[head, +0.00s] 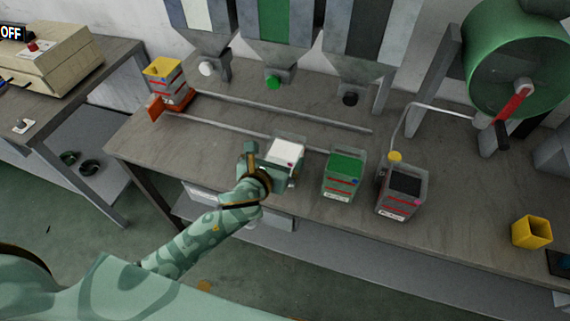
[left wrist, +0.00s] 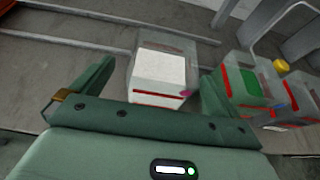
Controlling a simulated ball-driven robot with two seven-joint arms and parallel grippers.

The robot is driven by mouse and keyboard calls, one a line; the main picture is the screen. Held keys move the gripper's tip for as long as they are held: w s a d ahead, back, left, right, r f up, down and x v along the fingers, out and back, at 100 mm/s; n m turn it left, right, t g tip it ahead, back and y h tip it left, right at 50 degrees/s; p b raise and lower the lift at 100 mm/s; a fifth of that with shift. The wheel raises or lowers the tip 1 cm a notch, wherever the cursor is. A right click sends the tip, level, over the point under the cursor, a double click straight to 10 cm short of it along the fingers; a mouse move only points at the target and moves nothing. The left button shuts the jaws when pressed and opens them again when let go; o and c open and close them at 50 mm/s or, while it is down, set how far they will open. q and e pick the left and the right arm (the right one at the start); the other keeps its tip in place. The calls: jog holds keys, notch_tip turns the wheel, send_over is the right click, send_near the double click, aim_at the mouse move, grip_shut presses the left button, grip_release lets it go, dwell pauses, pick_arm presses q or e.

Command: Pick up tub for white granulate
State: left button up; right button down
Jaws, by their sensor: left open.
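The tub of white granulate (head: 286,152) stands upright on the workbench, a clear grey box with white fill and a red stripe. It also shows in the left wrist view (left wrist: 160,72), between the fingers and a little ahead of them. My left gripper (head: 271,160) is open at the near side of this tub. Its two fingers (left wrist: 157,88) point toward the tub's left and right sides, with a clear gap at the left. I cannot tell whether the right finger touches it. My right gripper is not in view.
A green-granulate tub (head: 343,175) and a black-granulate tub (head: 402,192) stand to the right, the green one near my right finger. Rails (head: 240,133) lie on the bench (head: 465,185). Hoppers (head: 273,30) hang behind.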

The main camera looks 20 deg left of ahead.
aim_at(290, 141)
pick_arm(q)
jog(key=x, duration=0.1)
jog(key=b+x, duration=0.1)
jog(key=x, duration=0.1)
jog(key=b+x, duration=0.1)
jog(key=x, duration=0.1)
jog(key=shift+w+d+f, duration=0.15)
jog(key=shift+w+d, duration=0.05)
jog(key=shift+d, duration=0.1)
jog(key=shift+w, duration=0.15)
jog(key=c, duration=1.5)
jog(key=shift+c, duration=0.9)
